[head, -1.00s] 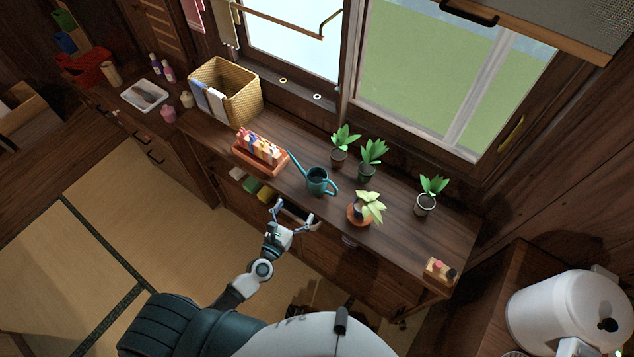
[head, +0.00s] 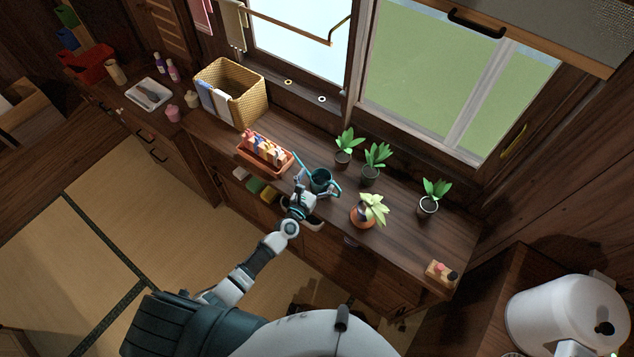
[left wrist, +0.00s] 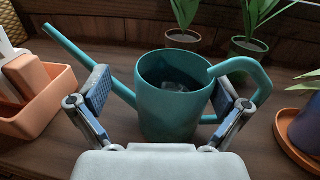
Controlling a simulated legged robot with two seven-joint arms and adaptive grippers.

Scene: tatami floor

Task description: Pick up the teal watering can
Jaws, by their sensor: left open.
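The teal watering can (head: 320,181) stands upright on the dark wooden counter, its spout to the left and its handle to the right. In the left wrist view the can (left wrist: 172,108) sits between the fingers, with something pale inside it. My left gripper (head: 315,188) is open, one finger on each side of the can's body; in the wrist view the left gripper (left wrist: 160,98) has its left pad by the spout and its right pad by the handle. I cannot tell whether the pads touch the can. My right gripper is not in view.
A terracotta tray (head: 262,167) with small items lies left of the can. Two potted plants (head: 344,150) (head: 373,165) stand behind. A woven basket (head: 245,92) is farther left.

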